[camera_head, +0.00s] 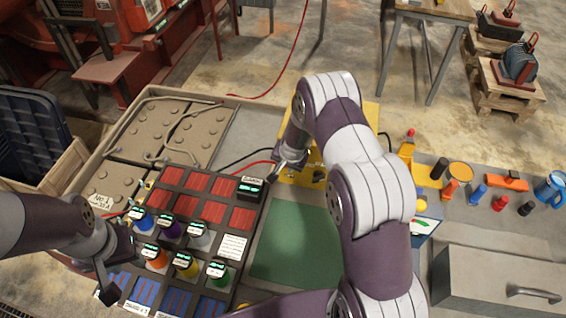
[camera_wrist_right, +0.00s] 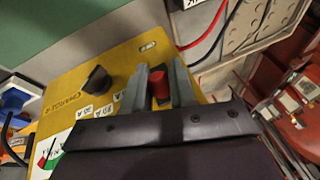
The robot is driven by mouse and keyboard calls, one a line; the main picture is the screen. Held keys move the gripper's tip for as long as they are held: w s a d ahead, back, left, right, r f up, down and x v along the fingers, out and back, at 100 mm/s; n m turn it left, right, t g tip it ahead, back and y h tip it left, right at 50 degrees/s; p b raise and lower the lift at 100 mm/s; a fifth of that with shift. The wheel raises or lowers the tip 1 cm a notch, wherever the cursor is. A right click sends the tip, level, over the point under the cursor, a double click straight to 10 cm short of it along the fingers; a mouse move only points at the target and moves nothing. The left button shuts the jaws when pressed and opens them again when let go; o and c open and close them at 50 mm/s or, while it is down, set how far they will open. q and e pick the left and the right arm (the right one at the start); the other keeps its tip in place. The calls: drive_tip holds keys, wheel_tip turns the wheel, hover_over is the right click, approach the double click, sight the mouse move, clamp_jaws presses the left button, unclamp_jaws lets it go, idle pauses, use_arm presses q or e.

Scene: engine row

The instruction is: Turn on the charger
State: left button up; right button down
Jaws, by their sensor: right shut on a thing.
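The yellow charger (camera_head: 371,115) stands behind and partly hidden by my right arm in the head view. In the right wrist view its yellow top (camera_wrist_right: 75,85) shows a black knob (camera_wrist_right: 98,80), small white labels and a red round knob (camera_wrist_right: 160,86). My right gripper (camera_head: 284,170) is over the charger's left part. In the right wrist view its fingers (camera_wrist_right: 161,82) are on either side of the red knob, shut on it. My left gripper (camera_head: 108,293) is over the lower left of the dark rack, its fingers too small to read.
A dark rack (camera_head: 215,193) holds coloured, labelled items, with a green mat (camera_head: 300,245) to its right. A grey battery block (camera_head: 190,135) lies behind. Several tools and a blue mug (camera_head: 550,188) are on the right, with a grey metal box (camera_head: 495,275) nearer.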

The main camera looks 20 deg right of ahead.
drive_tip(key=c, duration=1)
unclamp_jaws()
drive_tip(key=shift+o, duration=0.2)
drive_tip(key=shift+r, duration=0.1)
drive_tip(key=p+v, duration=0.2)
drive_tip(key=v, duration=1)
drive_tip(key=shift+r, duration=0.25)
drive_tip(key=shift+s, duration=0.1)
